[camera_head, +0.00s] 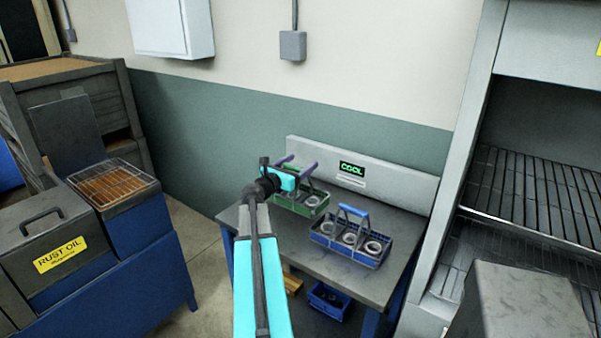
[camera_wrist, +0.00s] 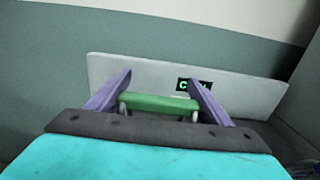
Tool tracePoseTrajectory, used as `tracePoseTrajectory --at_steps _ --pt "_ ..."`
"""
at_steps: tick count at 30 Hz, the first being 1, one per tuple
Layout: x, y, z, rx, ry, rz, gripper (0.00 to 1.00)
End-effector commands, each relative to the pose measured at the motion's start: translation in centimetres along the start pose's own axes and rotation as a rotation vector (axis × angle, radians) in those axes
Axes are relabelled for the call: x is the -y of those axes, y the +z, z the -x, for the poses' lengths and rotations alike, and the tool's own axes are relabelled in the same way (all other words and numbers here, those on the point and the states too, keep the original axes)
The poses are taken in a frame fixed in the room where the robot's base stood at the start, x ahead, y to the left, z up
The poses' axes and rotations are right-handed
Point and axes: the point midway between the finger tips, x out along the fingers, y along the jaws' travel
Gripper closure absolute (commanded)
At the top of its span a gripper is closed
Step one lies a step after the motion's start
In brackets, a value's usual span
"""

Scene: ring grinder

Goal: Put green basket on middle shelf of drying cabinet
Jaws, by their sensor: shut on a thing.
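The green basket (camera_head: 318,210) holds metal rings and is at the left part of the bench marked COOL. My gripper (camera_head: 299,167) is above it, with its purple fingers shut on the basket's green handle (camera_wrist: 158,103). In the wrist view the handle lies across between the two fingers. The basket seems to be on the bench top; I cannot tell whether it is slightly raised. The drying cabinet (camera_head: 455,160) stands at the right with wire shelves (camera_head: 530,195). I cannot tell which of them is the middle one.
A blue basket (camera_head: 372,258) with several rings sits close right of the green one on the bench (camera_head: 335,272). A grey box (camera_head: 525,305) stands before the cabinet. The rust oil tank (camera_head: 60,255) and a wire rack (camera_head: 113,184) are at the left.

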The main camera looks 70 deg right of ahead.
Motion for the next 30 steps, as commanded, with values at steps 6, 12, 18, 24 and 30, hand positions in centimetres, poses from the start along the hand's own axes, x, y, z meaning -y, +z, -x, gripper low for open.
tracePoseTrajectory --at_steps 6,12,18,24,30 --pt "0.0 0.2 0.0 0.002 0.000 0.001 0.81" --pt "0.0 -0.7 0.0 0.002 0.000 0.002 0.81" --pt "0.0 -2.6 -0.1 0.001 -0.001 0.003 0.81" --pt "0.1 -3.6 0.0 0.002 -0.001 0.001 0.81" --pt "0.1 -3.6 0.0 0.003 -0.001 0.001 0.81"
